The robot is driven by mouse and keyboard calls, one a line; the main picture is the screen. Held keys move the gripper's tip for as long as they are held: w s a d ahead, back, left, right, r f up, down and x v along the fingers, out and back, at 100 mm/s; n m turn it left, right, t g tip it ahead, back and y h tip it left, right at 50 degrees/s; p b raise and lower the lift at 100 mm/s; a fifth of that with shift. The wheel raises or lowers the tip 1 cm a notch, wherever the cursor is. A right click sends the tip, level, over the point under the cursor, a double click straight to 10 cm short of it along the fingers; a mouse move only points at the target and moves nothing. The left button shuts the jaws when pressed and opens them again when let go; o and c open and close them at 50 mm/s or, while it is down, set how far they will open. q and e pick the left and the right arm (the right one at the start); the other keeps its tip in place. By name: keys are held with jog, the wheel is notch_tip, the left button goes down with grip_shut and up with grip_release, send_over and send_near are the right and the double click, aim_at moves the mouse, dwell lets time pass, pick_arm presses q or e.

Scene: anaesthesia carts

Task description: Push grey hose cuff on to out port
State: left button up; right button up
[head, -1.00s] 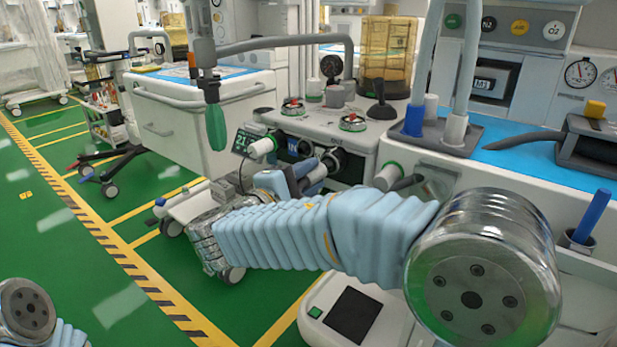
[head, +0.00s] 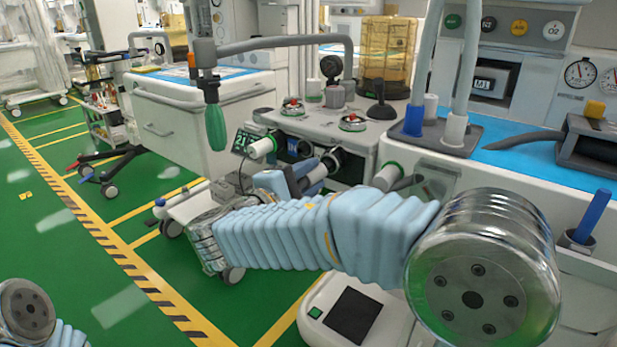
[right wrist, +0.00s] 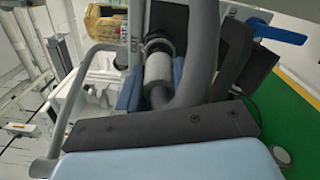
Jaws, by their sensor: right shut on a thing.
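The grey hose cuff (head: 314,174) is a pale grey cylinder at the front of the machine, beside the black round out port (head: 332,160). In the right wrist view the cuff (right wrist: 158,70) lines up with the dark ring of the port (right wrist: 158,42), close to the OUT label. They look touching, but I cannot tell how far the cuff is on. My right gripper (head: 300,178) is shut on the cuff, its blue pads on either side in the right wrist view (right wrist: 157,80). A grey hose (right wrist: 200,60) bends near it. My left gripper is out of view.
A white port with a green ring (head: 262,147) is left of the cuff, and another green-ringed fitting (head: 388,175) is to the right. A green bag (head: 216,128) hangs from the bent grey arm above. Green floor (head: 60,240) is open at left.

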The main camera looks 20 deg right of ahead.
jog(key=shift+x, duration=1.3)
jog(key=o, duration=1.1)
jog(key=v, duration=1.3)
jog(key=shift+s+a, duration=0.25)
